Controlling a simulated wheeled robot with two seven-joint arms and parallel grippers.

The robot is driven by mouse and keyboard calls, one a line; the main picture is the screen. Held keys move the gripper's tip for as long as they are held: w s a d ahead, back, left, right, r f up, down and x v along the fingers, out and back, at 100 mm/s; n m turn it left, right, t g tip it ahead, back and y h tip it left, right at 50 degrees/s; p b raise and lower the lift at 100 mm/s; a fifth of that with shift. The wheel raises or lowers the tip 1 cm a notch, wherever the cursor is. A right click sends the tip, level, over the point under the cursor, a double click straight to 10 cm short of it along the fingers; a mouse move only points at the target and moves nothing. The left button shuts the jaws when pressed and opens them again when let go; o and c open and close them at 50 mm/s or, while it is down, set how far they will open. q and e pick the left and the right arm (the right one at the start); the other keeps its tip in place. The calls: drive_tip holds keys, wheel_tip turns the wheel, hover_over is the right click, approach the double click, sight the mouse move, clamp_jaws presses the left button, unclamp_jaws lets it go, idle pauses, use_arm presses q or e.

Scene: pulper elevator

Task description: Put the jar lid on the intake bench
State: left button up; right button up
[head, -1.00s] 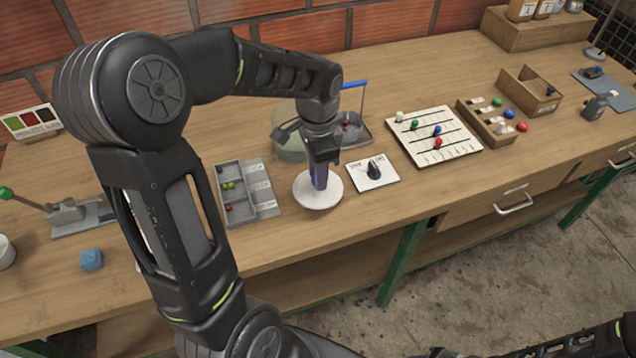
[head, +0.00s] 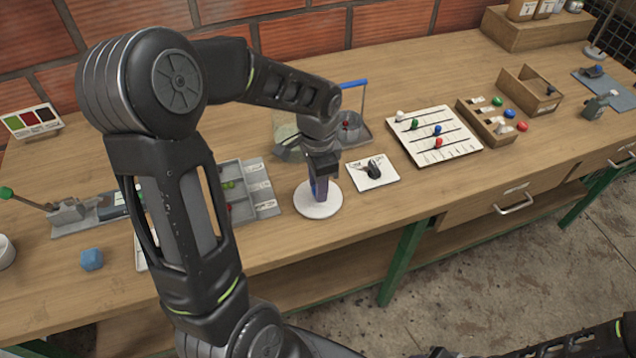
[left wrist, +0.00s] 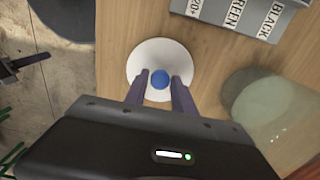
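The jar lid is a round white disc (head: 318,203) with a blue knob. In the left wrist view the lid (left wrist: 160,54) is below my left gripper (left wrist: 158,74), with the fingers on either side of its knob. My left gripper (head: 319,190) is shut on this knob and points down. The lid is level, at or just above the wooden intake bench (head: 300,240); I cannot tell if it touches. The glass jar (head: 287,137) stands behind, partly hidden by my arm, and shows in the left wrist view (left wrist: 262,106).
A white card with a black dial (head: 374,171) lies right of the lid. A grey sectioned tray (head: 262,180) is to its left, partly behind my arm. A white pegged board (head: 436,136) is farther right. Bare bench lies in front of the lid.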

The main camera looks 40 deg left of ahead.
use_arm(q)
drive_tip(key=o, duration=0.3)
drive_tip(key=shift+r, duration=0.25)
wheel_tip(320, 180, up, 12)
idle(0.4)
